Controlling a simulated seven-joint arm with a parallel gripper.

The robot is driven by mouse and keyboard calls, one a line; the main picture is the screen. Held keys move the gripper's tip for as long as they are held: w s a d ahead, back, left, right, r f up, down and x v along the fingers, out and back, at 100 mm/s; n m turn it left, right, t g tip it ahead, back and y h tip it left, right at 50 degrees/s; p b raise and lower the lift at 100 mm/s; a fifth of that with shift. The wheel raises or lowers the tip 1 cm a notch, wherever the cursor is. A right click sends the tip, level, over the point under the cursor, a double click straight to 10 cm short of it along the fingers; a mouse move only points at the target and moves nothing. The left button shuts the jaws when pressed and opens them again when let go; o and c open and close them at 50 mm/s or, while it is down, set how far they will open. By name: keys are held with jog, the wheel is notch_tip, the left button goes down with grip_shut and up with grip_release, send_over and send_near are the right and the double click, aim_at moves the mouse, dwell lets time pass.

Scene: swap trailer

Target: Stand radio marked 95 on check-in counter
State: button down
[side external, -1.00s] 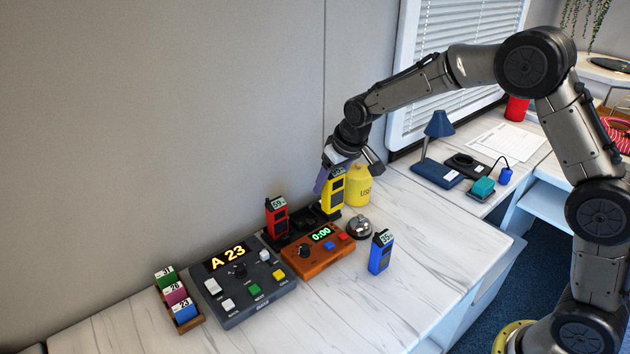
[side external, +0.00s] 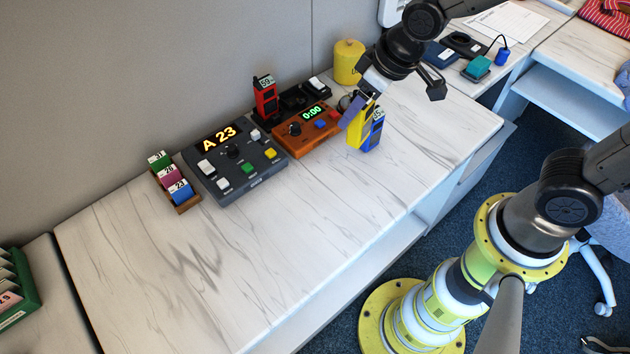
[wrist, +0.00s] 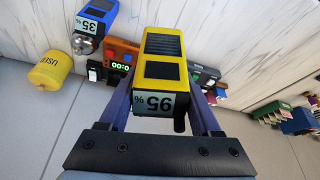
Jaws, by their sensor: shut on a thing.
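The yellow radio (side external: 358,126) is in my gripper (side external: 365,104), which is shut on its upper part. In the wrist view the yellow radio (wrist: 160,75) shows its label, 95 %, between the two purple fingers (wrist: 159,112). The blue radio also shows in the wrist view (wrist: 95,22), marked 35, apart from the yellow one.
A red radio (side external: 265,100) marked 59 stands in the black charger (side external: 295,98), whose right slot is free. The orange timer box (side external: 305,135), grey console (side external: 235,170), card rack (side external: 176,185) and yellow canister (side external: 349,62) are along the wall. The counter's front left is clear.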

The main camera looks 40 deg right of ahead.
jog(key=s+a+f+n, duration=0.1)
jog(key=s+f, duration=0.1)
jog(key=s, duration=0.5)
jog(key=shift+y, duration=0.3)
jog(key=shift+w+a+f, duration=0.95)
jog(key=shift+w+f, duration=1.1)
jog(key=shift+f, duration=0.05)
jog(key=shift+w+a+f, duration=0.95)
jog(key=shift+w+f, duration=1.15)
jog(key=shift+w+a+f, duration=0.95)
jog(key=shift+w+f, duration=1.1)
jog(key=shift+f, duration=0.05)
jog(key=shift+f, duration=0.1)
jog(key=shift+c, duration=0.4)
grip_release()
jog(key=shift+f, duration=0.1)
jog(key=v, duration=1.2)
jog(key=shift+r, duration=0.3)
